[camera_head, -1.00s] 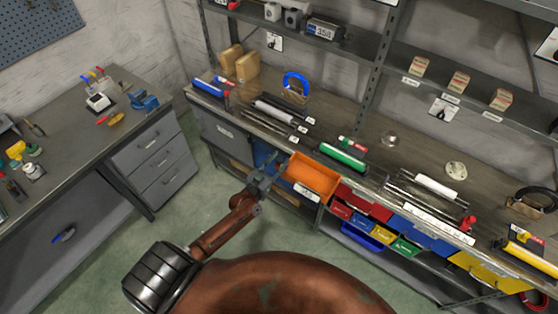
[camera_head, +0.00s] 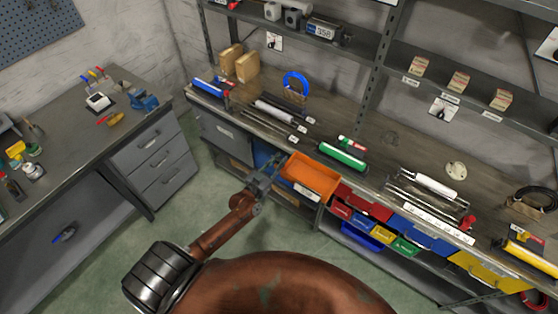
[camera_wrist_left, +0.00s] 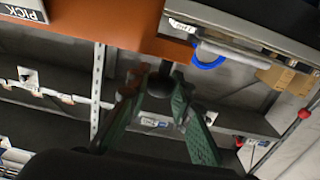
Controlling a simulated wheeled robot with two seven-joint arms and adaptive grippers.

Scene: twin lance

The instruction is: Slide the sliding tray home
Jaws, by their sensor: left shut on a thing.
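The sliding tray (camera_head: 313,174) is an orange open box that sticks out from under the front edge of the long workbench. It has a white label on its front. In the left wrist view its orange side (camera_wrist_left: 105,22) fills the top, with a "PICK" label at the left. My left gripper (camera_head: 270,172) is at the tray's left front side in the head view. In the wrist view its green-padded fingers (camera_wrist_left: 165,95) are shut around a dark knob (camera_wrist_left: 154,121) beside the tray; how the knob joins it is unclear. My right gripper is not in view.
The workbench (camera_head: 225,115) carries tools, a green cylinder (camera_head: 342,155) and a blue-handled item (camera_head: 296,84). Red, blue, yellow and green bins (camera_head: 404,246) hang right of the tray. A grey drawer cabinet (camera_head: 150,160) stands left, with open floor between.

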